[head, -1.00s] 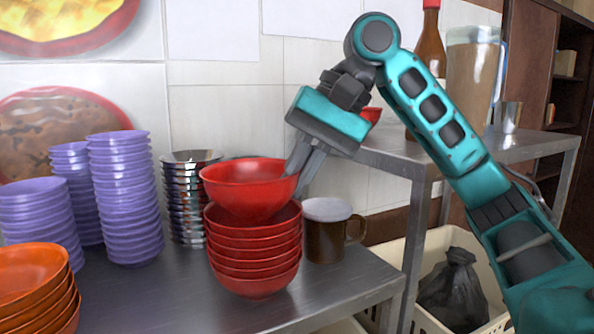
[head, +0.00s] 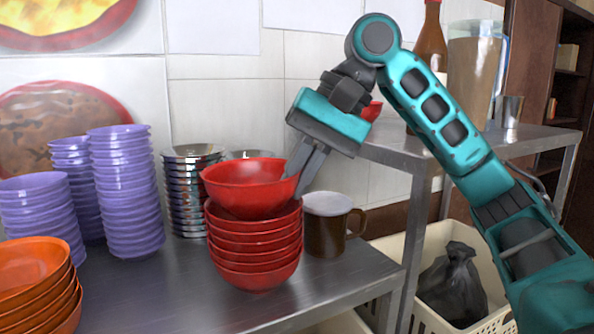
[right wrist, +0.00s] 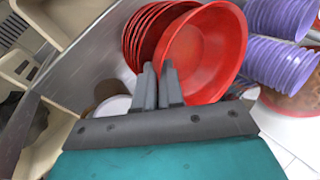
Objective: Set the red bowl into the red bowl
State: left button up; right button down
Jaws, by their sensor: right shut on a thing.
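My right gripper (head: 304,172) is shut on the right rim of a red bowl (head: 248,190). The held bowl is at the top of a stack of red bowls (head: 254,262) on the metal table, its base down inside the top bowl's opening and its rim raised above the stack's rim, slightly tilted. Whether its base touches the bowl below is hidden. In the right wrist view the fingers (right wrist: 158,88) pinch the rim of the held bowl (right wrist: 205,50), with the stack (right wrist: 150,30) beside and behind it. My left gripper is not in view.
Purple bowl stacks (head: 125,195) and a metal bowl stack (head: 187,195) stand behind left. Orange bowls (head: 35,285) are front left. A brown mug (head: 325,235) stands close right of the red stack. A raised metal shelf (head: 410,153) and a cream crate (head: 400,250) are right.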

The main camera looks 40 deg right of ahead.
jog(key=shift+f, duration=0.35)
dwell(0.6)
jog(key=c, duration=1.2)
grip_release()
jog(key=shift+o, duration=0.2)
jog(key=v, duration=1.3)
jog(key=shift+p, duration=0.45)
jog(key=shift+f, duration=0.1)
